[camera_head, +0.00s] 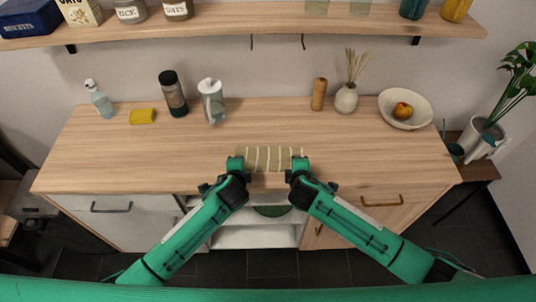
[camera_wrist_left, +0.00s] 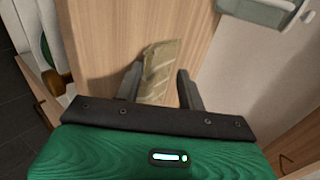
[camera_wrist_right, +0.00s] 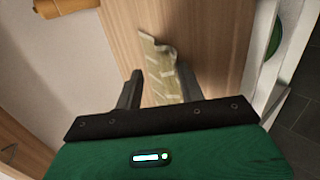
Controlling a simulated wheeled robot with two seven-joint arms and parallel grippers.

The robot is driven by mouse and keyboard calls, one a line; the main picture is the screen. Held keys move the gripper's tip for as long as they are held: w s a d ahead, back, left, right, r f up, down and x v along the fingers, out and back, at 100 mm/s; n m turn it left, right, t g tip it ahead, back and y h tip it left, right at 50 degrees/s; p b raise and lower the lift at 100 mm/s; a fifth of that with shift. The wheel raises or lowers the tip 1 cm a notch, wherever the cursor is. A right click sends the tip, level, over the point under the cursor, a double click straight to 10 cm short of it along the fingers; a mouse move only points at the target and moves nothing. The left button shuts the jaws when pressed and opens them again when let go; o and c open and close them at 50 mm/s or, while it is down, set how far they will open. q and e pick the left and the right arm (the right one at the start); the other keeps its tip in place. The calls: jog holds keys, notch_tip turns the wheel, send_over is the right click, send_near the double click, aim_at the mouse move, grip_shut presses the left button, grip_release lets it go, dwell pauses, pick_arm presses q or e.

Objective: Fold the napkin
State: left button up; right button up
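The napkin (camera_head: 270,158), olive green with pale stripes, lies as a narrow strip near the front edge of the wooden counter (camera_head: 180,150). My left gripper (camera_head: 237,162) is at its left end and my right gripper (camera_head: 299,163) at its right end. In the left wrist view the napkin (camera_wrist_left: 160,62) lies between two parted fingers (camera_wrist_left: 160,80). In the right wrist view the napkin (camera_wrist_right: 157,62) also lies between parted fingers (camera_wrist_right: 160,82), and its far end looks slightly curled. The fingers hide parts of both ends.
A wooden cylinder (camera_head: 319,94), reed vase (camera_head: 346,99) and white bowl (camera_head: 420,119) stand at the back right. The counter around the napkin is clear.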

pick_arm(q)
jog(key=shift+s+r, duration=0.1)
jog(key=shift+r, duration=0.25)
pick_arm(e)
jog(key=shift+s+r, duration=0.1)
jog(key=shift+r, duration=0.2)
pick_arm(q)
jog(key=s+r, duration=0.5)
jog(key=r, duration=0.3)
jog(key=shift+s, duration=0.4)
pick_arm(e)
jog(key=s+r, duration=0.5)
jog(key=r, duration=0.3)
jog(key=shift+s+r, duration=0.15)
jog(key=shift+s, duration=0.25)
pick_arm(q)
jog(key=shift+r, duration=0.1)
